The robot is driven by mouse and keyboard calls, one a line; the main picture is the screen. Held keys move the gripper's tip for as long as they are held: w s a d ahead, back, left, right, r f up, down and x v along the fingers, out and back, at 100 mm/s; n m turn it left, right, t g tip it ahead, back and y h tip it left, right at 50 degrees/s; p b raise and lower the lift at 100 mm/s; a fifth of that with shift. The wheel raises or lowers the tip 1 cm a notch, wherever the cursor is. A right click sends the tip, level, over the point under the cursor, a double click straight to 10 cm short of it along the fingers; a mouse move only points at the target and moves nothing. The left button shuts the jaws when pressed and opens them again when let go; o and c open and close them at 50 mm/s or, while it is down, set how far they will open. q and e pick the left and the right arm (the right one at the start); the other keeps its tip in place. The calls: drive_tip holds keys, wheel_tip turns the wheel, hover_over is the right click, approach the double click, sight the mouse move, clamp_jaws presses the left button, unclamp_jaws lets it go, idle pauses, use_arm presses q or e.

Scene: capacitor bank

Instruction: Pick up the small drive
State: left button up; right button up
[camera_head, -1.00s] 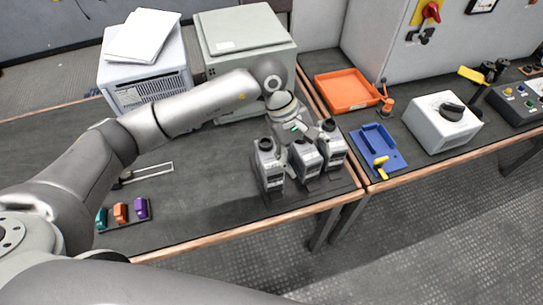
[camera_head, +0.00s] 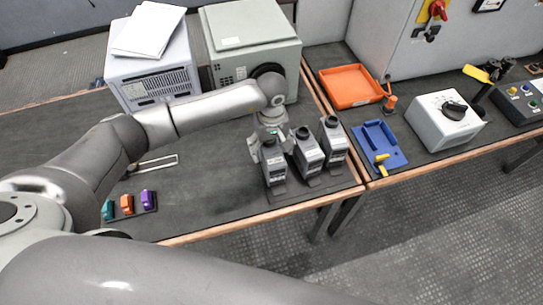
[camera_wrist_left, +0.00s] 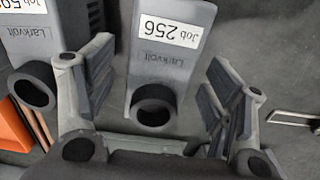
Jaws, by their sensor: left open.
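Several small grey drives with black round tops stand in a row on the bench: left (camera_head: 274,168), middle (camera_head: 308,158) and right (camera_head: 334,146). I cannot tell from size alone which is the small one. My left gripper (camera_head: 267,137) is open, just behind the left drive in the head view, partly hidden by it. In the left wrist view, a "Larkvolt" drive labelled "Job 256" (camera_wrist_left: 168,55) lies between the open fingers with visible gaps. A second drive (camera_wrist_left: 36,55), its label cut off, is beside the left finger. My right gripper is not in view.
A grey-green cabinet (camera_head: 250,45) stands behind the arm. A wooden bench edge (camera_head: 245,222) runs in front of the drives. An orange tray (camera_head: 350,86) and blue holder (camera_head: 378,146) are to the right. Coloured blocks (camera_head: 127,204) sit left; the bench between is clear.

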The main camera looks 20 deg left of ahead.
use_arm(q)
drive_tip(key=shift+f, duration=1.05)
drive_tip(key=c, duration=1.4)
drive_tip(key=shift+r, duration=0.1)
drive_tip(key=shift+c, duration=0.8)
drive_tip(key=shift+w+r, duration=0.1)
drive_tip(key=shift+r, duration=0.05)
